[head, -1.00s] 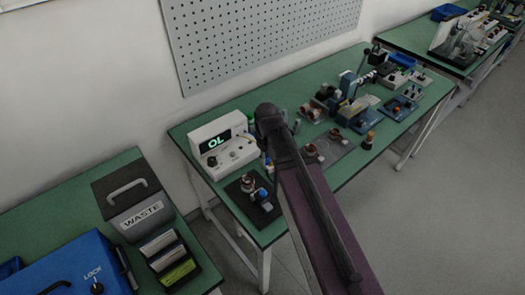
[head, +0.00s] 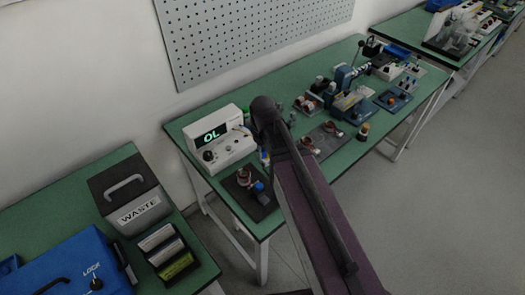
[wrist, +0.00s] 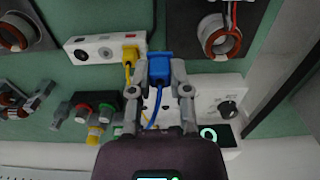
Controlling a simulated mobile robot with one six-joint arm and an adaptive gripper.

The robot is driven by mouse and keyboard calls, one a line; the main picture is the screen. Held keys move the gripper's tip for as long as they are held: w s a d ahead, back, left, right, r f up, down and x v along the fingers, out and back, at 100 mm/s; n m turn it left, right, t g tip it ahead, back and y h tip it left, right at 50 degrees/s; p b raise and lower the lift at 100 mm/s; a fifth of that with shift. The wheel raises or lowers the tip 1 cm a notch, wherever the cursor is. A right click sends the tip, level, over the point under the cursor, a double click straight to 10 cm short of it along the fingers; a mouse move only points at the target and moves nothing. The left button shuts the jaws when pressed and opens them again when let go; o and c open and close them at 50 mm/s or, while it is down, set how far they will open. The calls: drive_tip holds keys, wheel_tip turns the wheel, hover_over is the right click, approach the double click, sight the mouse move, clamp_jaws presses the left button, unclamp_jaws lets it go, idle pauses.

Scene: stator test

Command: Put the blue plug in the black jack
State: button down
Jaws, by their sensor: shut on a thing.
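My gripper (wrist: 158,72) is shut on the blue plug (wrist: 160,67) in the wrist view, with a finger on each side of it. A blue wire (wrist: 152,115) trails from the plug toward my wrist. A white socket block (wrist: 92,44) lies up and to the left of the plug. A dark round opening, seemingly the black jack (wrist: 80,55), shows at its left part. A yellow plug (wrist: 130,53) sits at the block's right end, just left of the blue plug. In the head view my arm hides the gripper and the held plug.
The white meter (head: 221,147) reads OL; its dial side (wrist: 218,96) is right of my gripper in the wrist view. Copper-wound stators (wrist: 218,36) stand near the block. A black mat (head: 264,209) lies at the bench's near-left corner. A waste bin (head: 127,188) stands on the left bench.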

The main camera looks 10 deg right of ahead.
drive_tip(key=w+d, duration=0.8)
drive_tip(key=w, duration=0.1)
drive_tip(key=shift+w+d, duration=0.25)
drive_tip(key=shift+d, duration=0.05)
idle(0.5)
drive_tip(key=shift+f, duration=0.2)
drive_tip(key=shift+f+b, duration=1.9)
drive_tip(key=shift+b, duration=0.2)
drive_tip(key=shift+f+b, duration=1.2)
idle(1.5)
drive_tip(key=c, duration=0.5)
unclamp_jaws()
drive_tip(key=shift+r, duration=0.2)
